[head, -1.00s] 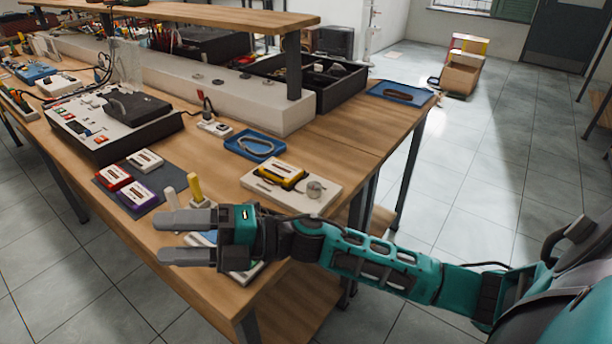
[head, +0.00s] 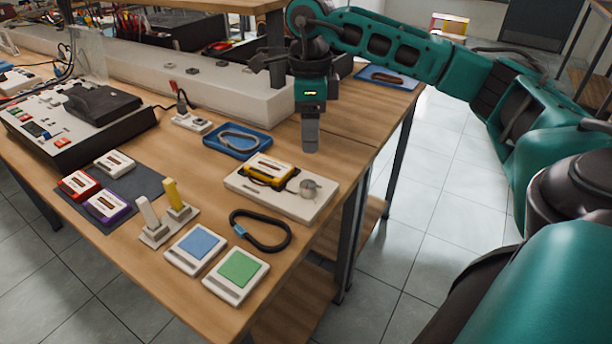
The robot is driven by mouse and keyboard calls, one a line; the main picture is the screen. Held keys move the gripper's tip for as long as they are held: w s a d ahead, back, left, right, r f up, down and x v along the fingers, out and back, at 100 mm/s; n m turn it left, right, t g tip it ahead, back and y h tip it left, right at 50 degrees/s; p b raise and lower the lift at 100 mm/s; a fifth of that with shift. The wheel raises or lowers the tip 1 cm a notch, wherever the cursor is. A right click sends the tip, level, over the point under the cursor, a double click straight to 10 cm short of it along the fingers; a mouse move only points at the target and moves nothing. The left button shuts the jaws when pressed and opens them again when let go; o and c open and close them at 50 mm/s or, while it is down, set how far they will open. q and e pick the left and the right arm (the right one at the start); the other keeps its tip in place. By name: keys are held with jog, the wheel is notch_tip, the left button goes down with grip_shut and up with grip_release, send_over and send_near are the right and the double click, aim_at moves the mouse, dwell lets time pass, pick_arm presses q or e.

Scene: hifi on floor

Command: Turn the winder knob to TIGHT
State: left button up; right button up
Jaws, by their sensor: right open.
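The winder (head: 274,204) is a cream block near the table's right edge. A yellow cassette (head: 268,170) sits on its left part. Its round grey knob (head: 309,189) is on the right part; its markings are too small to read. My right gripper (head: 310,150) points down above and behind the knob, apart from it. Its fingers line up from this angle, so the gap between them is hidden, and nothing shows held. My left gripper is out of view.
A blue tray with a grey loop (head: 237,141) lies behind the winder. A black loop (head: 261,231), blue pad (head: 195,248) and green pad (head: 236,275) lie in front. Two upright levers (head: 169,214) and several cassettes (head: 106,205) stand left. A long cream box (head: 190,85) runs behind.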

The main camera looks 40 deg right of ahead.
aim_at(309, 184)
notch_tip(309, 184, down, 11)
jog(key=shift+a+r+b, duration=0.1)
jog(key=shift+b, duration=0.35)
jog(key=shift+f, duration=0.7)
jog(key=shift+c, duration=0.3)
jog(key=c, duration=1)
